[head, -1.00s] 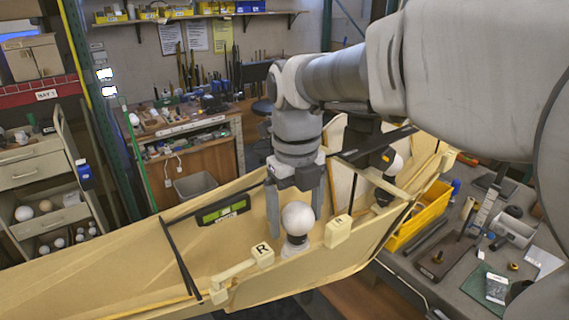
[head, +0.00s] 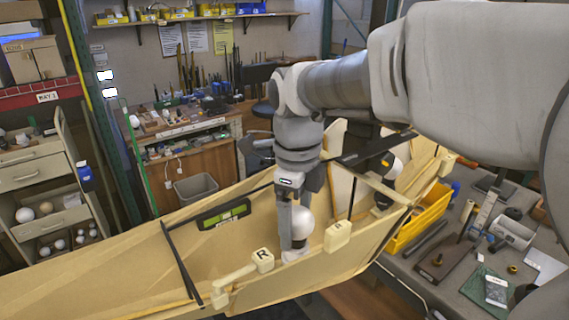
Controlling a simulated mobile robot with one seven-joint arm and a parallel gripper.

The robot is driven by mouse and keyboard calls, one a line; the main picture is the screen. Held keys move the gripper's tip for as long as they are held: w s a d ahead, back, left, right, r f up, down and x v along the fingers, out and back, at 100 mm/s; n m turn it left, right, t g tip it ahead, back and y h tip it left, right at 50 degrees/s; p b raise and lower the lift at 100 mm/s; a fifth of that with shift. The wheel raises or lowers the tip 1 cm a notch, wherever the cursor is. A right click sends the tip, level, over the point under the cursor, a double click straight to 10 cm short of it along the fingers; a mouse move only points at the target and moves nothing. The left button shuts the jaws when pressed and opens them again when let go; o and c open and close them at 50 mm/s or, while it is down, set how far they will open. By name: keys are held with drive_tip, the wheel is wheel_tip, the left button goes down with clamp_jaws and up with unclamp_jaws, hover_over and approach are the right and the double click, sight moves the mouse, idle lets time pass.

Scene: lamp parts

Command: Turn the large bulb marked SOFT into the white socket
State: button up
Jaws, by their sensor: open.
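A large white round bulb (head: 303,222) stands upright in the wooden trough. Its dark collar shows in the earlier frame but is now mostly covered by a finger. Below it is the white socket (head: 295,256); I cannot tell how deep the bulb sits in it. No SOFT mark is readable. My gripper (head: 298,224) points straight down over this bulb, with one finger in front of it, on its left side in the picture. The other finger is mostly hidden behind the bulb. The jaws are open around the bulb.
Cream blocks marked R (head: 262,259) and another cream block (head: 338,236) flank the socket on the trough's near rim. A second white bulb (head: 394,168) stands farther right. A green level (head: 224,214) lies left. A yellow bin (head: 425,216) is beyond the right wall.

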drive_tip(key=c, duration=1)
drive_tip(key=o, duration=1.2)
drive_tip(key=shift+c, duration=0.2)
